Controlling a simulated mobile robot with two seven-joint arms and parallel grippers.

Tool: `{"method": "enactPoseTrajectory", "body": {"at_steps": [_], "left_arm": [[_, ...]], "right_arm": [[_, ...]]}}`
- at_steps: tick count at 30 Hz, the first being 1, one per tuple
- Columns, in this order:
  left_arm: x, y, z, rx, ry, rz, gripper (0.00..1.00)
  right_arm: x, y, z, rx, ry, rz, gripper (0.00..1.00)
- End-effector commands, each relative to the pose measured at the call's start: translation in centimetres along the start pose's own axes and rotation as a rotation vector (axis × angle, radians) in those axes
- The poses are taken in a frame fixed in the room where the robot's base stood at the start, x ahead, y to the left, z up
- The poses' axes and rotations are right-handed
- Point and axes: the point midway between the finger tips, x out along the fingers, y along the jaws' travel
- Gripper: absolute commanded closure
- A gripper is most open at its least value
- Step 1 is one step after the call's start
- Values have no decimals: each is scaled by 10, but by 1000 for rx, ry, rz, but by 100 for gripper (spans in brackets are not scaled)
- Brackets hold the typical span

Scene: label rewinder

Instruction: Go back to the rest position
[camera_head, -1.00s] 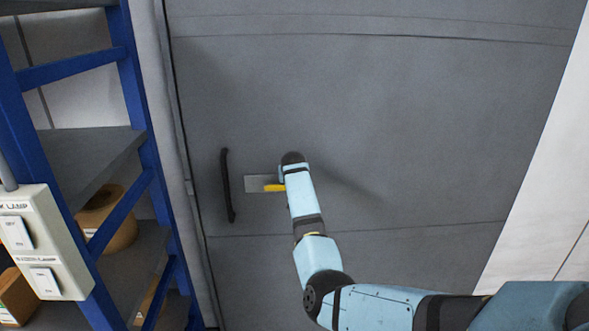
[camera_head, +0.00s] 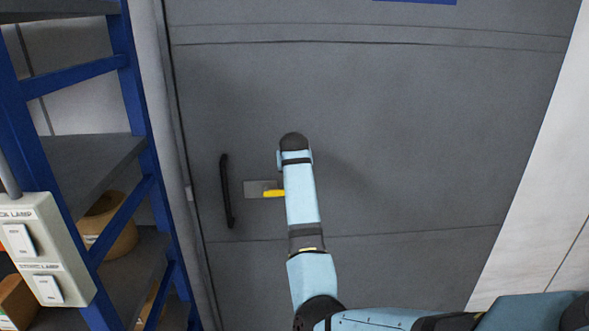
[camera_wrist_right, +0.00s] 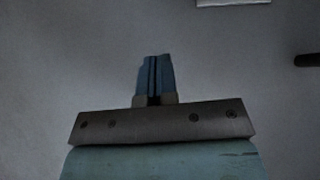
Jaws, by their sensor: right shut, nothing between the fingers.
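My right arm (camera_head: 301,195) comes in from the lower right of the head view and reaches up in front of the grey door. Its gripper is hidden behind the wrist there. In the right wrist view my right gripper (camera_wrist_right: 154,76) is shut, its two blue fingers together with nothing between them. My left gripper is in neither view.
The grey door (camera_head: 420,130) has a black bar handle (camera_head: 227,191) and a small plate with a yellow lever (camera_head: 274,193). A blue shelf rack (camera_head: 140,110) and a lamp switch box (camera_head: 40,248) stand at the left.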

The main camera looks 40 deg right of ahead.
Motion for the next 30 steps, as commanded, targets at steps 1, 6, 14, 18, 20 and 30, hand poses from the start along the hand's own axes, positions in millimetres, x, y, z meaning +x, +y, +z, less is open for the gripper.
{"method": "enactPoseTrajectory", "body": {"at_steps": [1, 6, 14, 18, 20, 30], "left_arm": [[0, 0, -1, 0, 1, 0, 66], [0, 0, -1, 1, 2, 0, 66], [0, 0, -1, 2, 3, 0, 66], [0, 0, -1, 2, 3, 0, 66], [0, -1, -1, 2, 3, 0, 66], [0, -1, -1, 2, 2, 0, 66]], "right_arm": [[0, 0, 0, 0, 0, 0, 100], [0, 0, 0, 0, 0, 0, 100], [6, 0, 11, -15, 7, 4, 100], [23, 0, 54, -82, 49, 11, 100], [30, -2, 82, -127, 78, 9, 100], [34, -28, 271, -382, 217, -138, 100]]}}
